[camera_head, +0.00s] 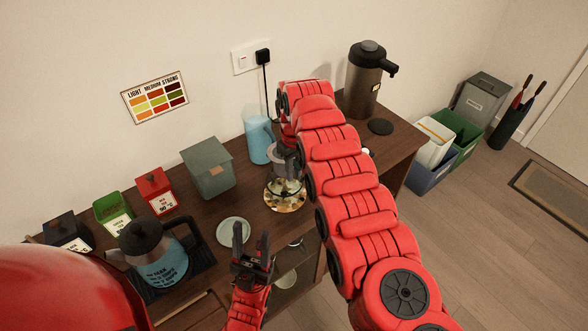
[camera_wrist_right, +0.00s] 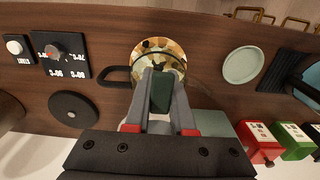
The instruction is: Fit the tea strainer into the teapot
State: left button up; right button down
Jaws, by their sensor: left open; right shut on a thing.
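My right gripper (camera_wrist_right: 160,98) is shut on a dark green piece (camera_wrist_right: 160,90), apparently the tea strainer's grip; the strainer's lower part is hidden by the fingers. In the head view my right gripper (camera_head: 286,160) is over a clear teapot (camera_head: 284,187) on a patterned round mat (camera_head: 285,205). The teapot's dark handle (camera_wrist_right: 115,76) shows in the wrist view. I cannot tell whether the strainer is inside the teapot or above it. My left gripper (camera_head: 252,246) is open and empty, pointing up near the cabinet's front edge.
A pale green saucer (camera_head: 233,230) lies left of the mat. A blue pot with a dark lid (camera_head: 160,262) stands on a tray at left. A blue pitcher (camera_head: 259,140), grey-green box (camera_head: 208,170), red tin (camera_head: 156,190) and dark dispenser (camera_head: 364,85) line the back.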

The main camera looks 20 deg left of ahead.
aim_at(294, 188)
dwell(0.4)
jog(key=shift+r+p, duration=0.1)
jog(key=shift+p, duration=0.25)
jog(key=shift+f, duration=0.2)
jog(key=shift+f+b, duration=0.3)
jog(key=shift+f, duration=0.1)
dwell(0.4)
jog(key=shift+f+b, duration=0.65)
jog(key=shift+b, duration=0.05)
jog(key=shift+f, duration=0.15)
jog(key=shift+f+b, duration=0.35)
jog(key=shift+b, duration=0.1)
